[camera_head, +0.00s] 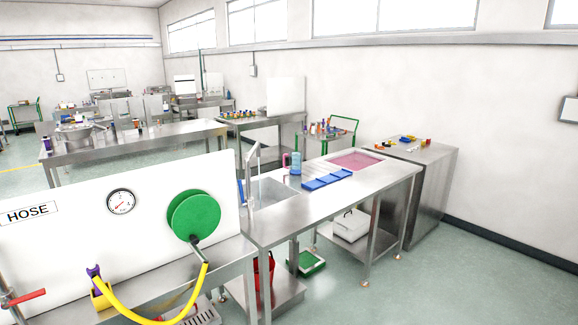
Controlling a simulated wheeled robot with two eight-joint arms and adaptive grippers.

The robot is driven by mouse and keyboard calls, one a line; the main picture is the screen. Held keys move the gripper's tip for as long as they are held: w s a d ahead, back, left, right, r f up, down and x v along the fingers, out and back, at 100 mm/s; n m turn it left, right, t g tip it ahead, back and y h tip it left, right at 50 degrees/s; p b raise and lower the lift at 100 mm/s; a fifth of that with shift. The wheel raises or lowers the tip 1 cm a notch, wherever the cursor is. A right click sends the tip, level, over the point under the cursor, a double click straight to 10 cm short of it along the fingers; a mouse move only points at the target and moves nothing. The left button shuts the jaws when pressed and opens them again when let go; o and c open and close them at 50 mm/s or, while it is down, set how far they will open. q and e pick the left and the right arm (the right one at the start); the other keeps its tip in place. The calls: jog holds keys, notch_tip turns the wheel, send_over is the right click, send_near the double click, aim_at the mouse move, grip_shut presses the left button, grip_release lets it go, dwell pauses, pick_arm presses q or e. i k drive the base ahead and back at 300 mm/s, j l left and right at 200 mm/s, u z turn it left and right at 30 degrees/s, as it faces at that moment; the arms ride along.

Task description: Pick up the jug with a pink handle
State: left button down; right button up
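A jug (296,164) with a blue body stands upright on the steel sink table (345,196), just behind the sink basin (268,190). Its pink handle (284,160) is on the left side of the jug. Nothing touches the handle as far as I can see, though it is small at this distance. Neither of my grippers is in view.
A blue tray (328,180) and a pink-red inset (355,161) lie right of the jug. A tall faucet (251,172) rises left of it. A hose panel with a green reel (194,215) and yellow hose (150,318) fills the left foreground. Floor at right is open.

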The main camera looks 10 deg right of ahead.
aim_at(295, 158)
jog(key=i+l+u, duration=0.15)
jog(key=u, duration=0.3)
jog(key=i+l+u, duration=0.2)
jog(key=u, duration=0.2)
jog(key=i+l+u, duration=0.1)
jog(key=l, duration=0.25)
jog(key=i+l, duration=0.25)
jog(key=i+l+u, duration=0.15)
jog(key=l, duration=0.35)
jog(key=i+l, duration=0.15)
jog(key=l, duration=0.2)
jog(key=i+l+u, duration=0.15)
jog(key=l, duration=0.25)
jog(key=i+l+u, duration=0.1)
jog(key=l, duration=0.3)
jog(key=i+l, duration=0.1)
jog(key=l, duration=0.3)
jog(key=i+l, duration=0.15)
jog(key=l, duration=0.25)
jog(key=i+l, duration=0.1)
jog(key=l, duration=0.35)
jog(key=i+l, duration=0.15)
jog(key=l, duration=0.25)
jog(key=i+l, duration=0.1)
jog(key=l, duration=0.3)
jog(key=i+l, duration=0.15)
jog(key=l, duration=0.3)
jog(key=u, duration=0.05)
